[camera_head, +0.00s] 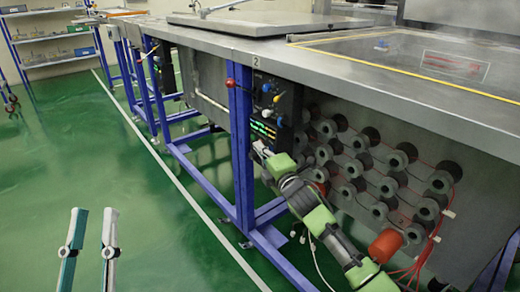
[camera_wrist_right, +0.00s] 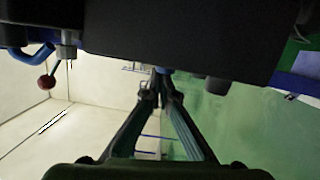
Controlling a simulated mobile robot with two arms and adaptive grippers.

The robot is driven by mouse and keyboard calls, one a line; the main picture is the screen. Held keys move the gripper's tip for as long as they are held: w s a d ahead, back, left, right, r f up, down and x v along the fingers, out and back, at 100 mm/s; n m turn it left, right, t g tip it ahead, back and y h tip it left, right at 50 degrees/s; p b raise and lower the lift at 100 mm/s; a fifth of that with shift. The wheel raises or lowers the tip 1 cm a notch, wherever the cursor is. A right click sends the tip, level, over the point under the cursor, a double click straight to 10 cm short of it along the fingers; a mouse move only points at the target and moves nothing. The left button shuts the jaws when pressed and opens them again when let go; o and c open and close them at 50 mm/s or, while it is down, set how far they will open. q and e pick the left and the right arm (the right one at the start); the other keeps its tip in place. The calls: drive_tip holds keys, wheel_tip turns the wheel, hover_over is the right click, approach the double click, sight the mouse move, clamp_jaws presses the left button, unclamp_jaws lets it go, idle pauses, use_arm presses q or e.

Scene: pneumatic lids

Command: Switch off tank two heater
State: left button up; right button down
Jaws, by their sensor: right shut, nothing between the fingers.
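The tank marked 2 (camera_head: 256,61) has a dark control box (camera_head: 288,104) under its top edge, beside a blue leg. My left gripper (camera_head: 94,212) is open and empty at the bottom left, away from the tank.
A lever with a red ball (camera_head: 231,83) sticks out left of the box; a red ball (camera_wrist_right: 46,82) also shows in the right wrist view. Several round heater ends with red cables (camera_head: 400,158) cover the tank side. Green floor (camera_head: 120,180) is free to the left.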

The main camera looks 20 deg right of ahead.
drive_tip(key=p, duration=0.1)
drive_tip(key=m+p, duration=0.1)
drive_tip(key=shift+w+d+r+p, duration=0.15)
drive_tip(key=shift+d+r+p, duration=0.1)
drive_tip(key=shift+d+p, duration=0.1)
use_arm(q)
drive_tip(key=w+f+g+y, duration=0.2)
drive_tip(key=f+g, duration=0.4)
drive_tip(key=f, duration=0.5)
drive_tip(key=shift+w+a+f+g, duration=0.25)
drive_tip(key=shift+w+f+g, duration=0.05)
drive_tip(key=shift+w, duration=0.6)
use_arm(e)
drive_tip(key=shift+f, duration=0.1)
use_arm(q)
drive_tip(key=shift+f, duration=0.1)
